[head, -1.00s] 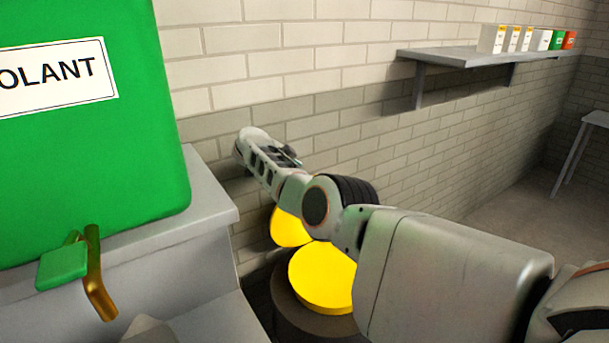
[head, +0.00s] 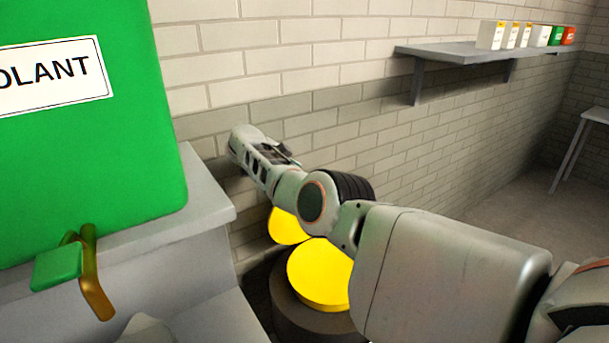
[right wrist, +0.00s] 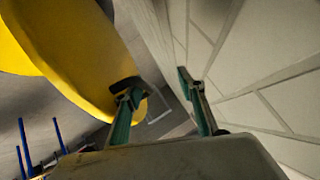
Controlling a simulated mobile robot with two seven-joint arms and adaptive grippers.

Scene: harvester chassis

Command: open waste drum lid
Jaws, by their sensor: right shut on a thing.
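The waste drum (head: 290,318) is dark and stands low against the wall, partly hidden by my right arm. A yellow disc (head: 318,275) lies over its top, and a second yellow surface (head: 287,227) shows behind it. In the right wrist view a yellow round lid (right wrist: 75,55) stands steeply tilted at the left, its edge beside one finger.
A large green tank (head: 90,160) stands on a grey ledge (head: 205,205) at the left, with a green and brass tap (head: 88,275). The brick wall (head: 330,100) is close behind my right arm. A shelf (head: 455,54) with several small boxes is at the upper right.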

